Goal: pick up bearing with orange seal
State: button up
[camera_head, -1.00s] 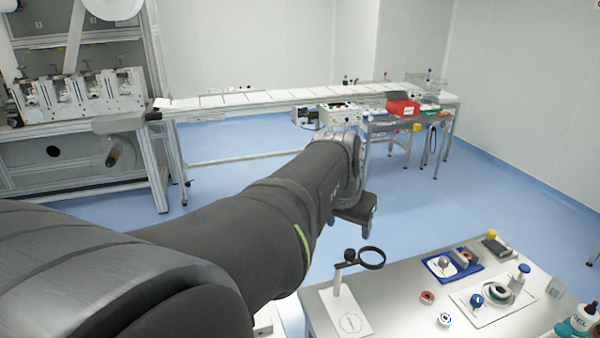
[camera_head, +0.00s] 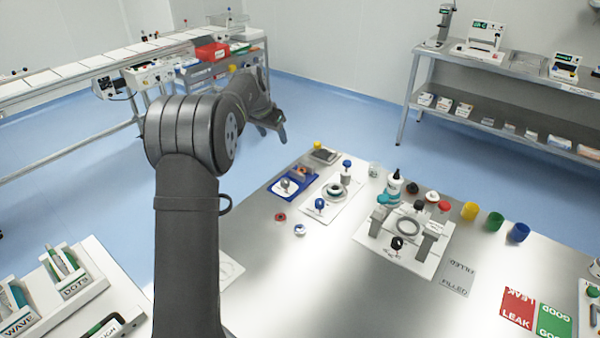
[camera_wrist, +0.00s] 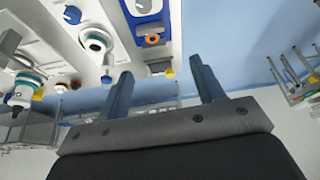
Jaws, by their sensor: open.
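A small ring with a red-orange face and dark centre (camera_head: 280,217) lies on the bare table left of the middle; it looks like the bearing with the orange seal, though it is small. A similar ring with a white and blue face (camera_head: 300,230) lies close beside it. An orange ring (camera_wrist: 152,40) also shows at the blue tray in the wrist view; I cannot tell if it is a bearing. My gripper (camera_wrist: 162,66) is open and empty, fingers apart. In the head view it hangs beyond the table's far left edge, away from the rings.
The blue tray (camera_head: 277,187) and a white board with a blue-knobbed tool (camera_head: 320,205) stand behind the rings. A white fixture (camera_head: 435,255), a bottle (camera_head: 394,187) and coloured cups (camera_head: 495,221) are to the right. The table's front middle is clear.

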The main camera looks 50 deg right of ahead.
jog(key=m, duration=0.1)
send_near(302, 170)
jog(key=f, duration=0.2)
jog(key=shift+w+d+f, duration=0.35)
jog(key=shift+w+d, duration=0.05)
jog(key=shift+s+x, duration=0.1)
jog(key=shift+x, duration=1.35)
jog(key=shift+s+x, duration=0.15)
jog(key=shift+x, duration=1.25)
jog(key=shift+d, duration=0.2)
jog(key=shift+r, duration=0.1)
jog(key=c, duration=1.1)
